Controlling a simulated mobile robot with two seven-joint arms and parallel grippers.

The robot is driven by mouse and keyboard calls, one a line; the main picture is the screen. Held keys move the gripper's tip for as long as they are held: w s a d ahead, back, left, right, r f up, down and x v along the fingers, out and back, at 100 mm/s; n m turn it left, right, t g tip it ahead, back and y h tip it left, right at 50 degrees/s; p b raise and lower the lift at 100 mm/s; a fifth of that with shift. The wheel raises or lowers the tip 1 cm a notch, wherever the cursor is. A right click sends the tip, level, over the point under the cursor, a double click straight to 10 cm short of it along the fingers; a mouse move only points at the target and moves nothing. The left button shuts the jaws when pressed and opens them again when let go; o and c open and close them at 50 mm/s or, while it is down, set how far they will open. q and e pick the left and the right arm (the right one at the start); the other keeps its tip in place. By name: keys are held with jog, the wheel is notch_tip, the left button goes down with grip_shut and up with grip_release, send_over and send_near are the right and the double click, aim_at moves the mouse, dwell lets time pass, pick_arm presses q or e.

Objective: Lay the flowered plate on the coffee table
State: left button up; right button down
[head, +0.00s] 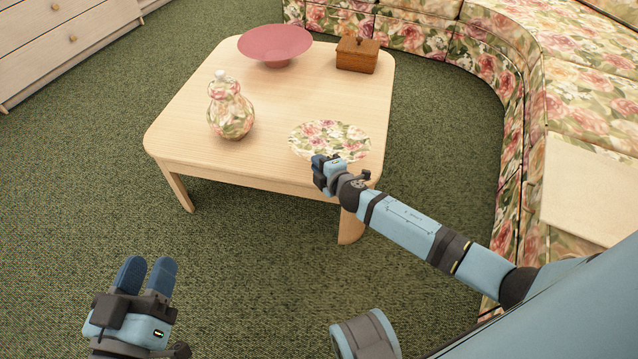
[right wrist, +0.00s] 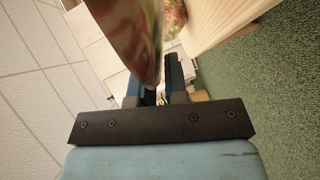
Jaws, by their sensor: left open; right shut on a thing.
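The flowered plate (head: 330,139) is at the near right corner of the pale wooden coffee table (head: 190,120) in the head view. My right gripper (head: 322,168) is shut on the plate's near edge. In the right wrist view the plate (right wrist: 128,35) shows edge-on between the fingers (right wrist: 160,85). The plate looks roughly level, over or on the tabletop; I cannot tell whether it touches the wood. My left gripper (head: 148,275) is open and empty, over the carpet at the lower left, away from the table.
On the table stand a flowered jar (head: 231,110) at left, a pink bowl (head: 275,45) at the back and a wooden box (head: 357,54) at back right. The table's middle is clear. A flowered sofa (head: 512,100) curves along the right. A drawer cabinet (head: 60,40) stands at upper left.

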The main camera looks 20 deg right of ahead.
notch_tip(320, 180, down, 11)
jog(key=b, duration=0.8)
jog(key=shift+n+y+b, duration=0.3)
jog(key=shift+b, duration=0.1)
pick_arm(q)
jog(key=f+m, duration=0.1)
jog(key=w+f+m, duration=0.1)
jog(key=f, duration=0.1)
jog(key=w+a+f+m+h, duration=0.1)
jog(key=shift+w+f+m, duration=0.1)
jog(key=shift+f+m, duration=0.1)
jog(key=shift+m, duration=0.2)
pick_arm(e)
jog(key=c, duration=1.1)
grip_release()
jog(key=shift+s, duration=0.1)
pick_arm(q)
jog(key=shift+s+d+f+n+g+y+p, duration=0.2)
jog(key=shift+s+d+n+g+p, duration=0.15)
jog(key=shift+n+p, duration=0.4)
jog(key=shift+s+d+f+n+g+y+p, duration=0.2)
jog(key=shift+s+n+p, duration=0.25)
jog(key=shift+p, duration=0.55)
pick_arm(e)
jog(key=shift+v, duration=6.8)
